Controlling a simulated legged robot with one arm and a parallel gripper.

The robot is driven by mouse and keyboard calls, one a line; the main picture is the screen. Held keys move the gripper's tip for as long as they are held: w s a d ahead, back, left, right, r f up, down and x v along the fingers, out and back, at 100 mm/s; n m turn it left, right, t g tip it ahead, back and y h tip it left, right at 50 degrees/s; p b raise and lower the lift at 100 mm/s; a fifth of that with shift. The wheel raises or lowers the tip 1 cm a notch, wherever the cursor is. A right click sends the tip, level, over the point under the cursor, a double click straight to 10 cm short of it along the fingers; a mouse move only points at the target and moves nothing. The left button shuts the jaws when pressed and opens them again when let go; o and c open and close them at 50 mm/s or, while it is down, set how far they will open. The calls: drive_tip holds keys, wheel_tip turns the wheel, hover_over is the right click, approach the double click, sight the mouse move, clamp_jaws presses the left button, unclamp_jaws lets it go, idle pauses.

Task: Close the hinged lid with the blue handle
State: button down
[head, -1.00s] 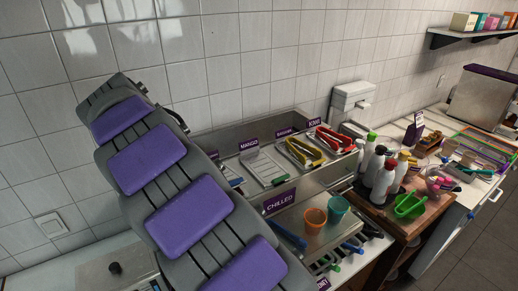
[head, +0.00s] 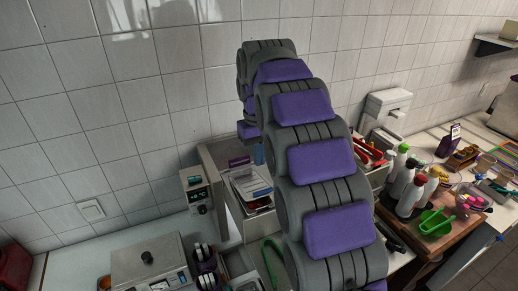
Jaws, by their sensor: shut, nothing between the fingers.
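I cannot clearly make out a hinged lid with a blue handle in the head view. My grey and purple arm rises through the middle and curls over at the top, covering much of the unit. My gripper is not visible.
A steel box with a black knob (head: 150,276) stands at lower left, with a small display device (head: 197,190) behind it. At right are bottles (head: 403,180), a green scoop (head: 436,222) on a wooden board, and a white dispenser (head: 385,112).

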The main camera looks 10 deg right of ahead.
sight(264, 191)
drive_tip(key=f, duration=0.5)
drive_tip(key=d+f+p, duration=0.1)
drive_tip(key=f, duration=0.2)
drive_tip(key=shift+s+f, duration=0.3)
drive_tip(key=shift+f, duration=0.05)
drive_tip(key=shift+a+f, duration=0.25)
drive_tip(key=shift+f, duration=0.25)
drive_tip(key=shift+d, duration=0.4)
drive_tip(key=shift+s+d+f+t+b, duration=0.1)
drive_tip(key=shift+s+f+t+b, duration=0.2)
drive_tip(key=shift+f+b, duration=0.25)
drive_tip(key=f+b, duration=0.1)
drive_tip(key=s+f+t+b, duration=0.1)
drive_tip(key=f+b, duration=0.1)
drive_tip(key=shift+s+a+t, duration=0.2)
drive_tip(key=shift+t, duration=0.1)
drive_tip(key=shift+s+d+f+t+y+b, duration=0.15)
drive_tip(key=shift+s+f+t+b, duration=0.1)
drive_tip(key=shift+f+b, duration=0.15)
drive_tip(key=shift+s+d+f+t+y+b, duration=0.15)
drive_tip(key=shift+f+t+b, duration=0.15)
drive_tip(key=shift+f, duration=0.15)
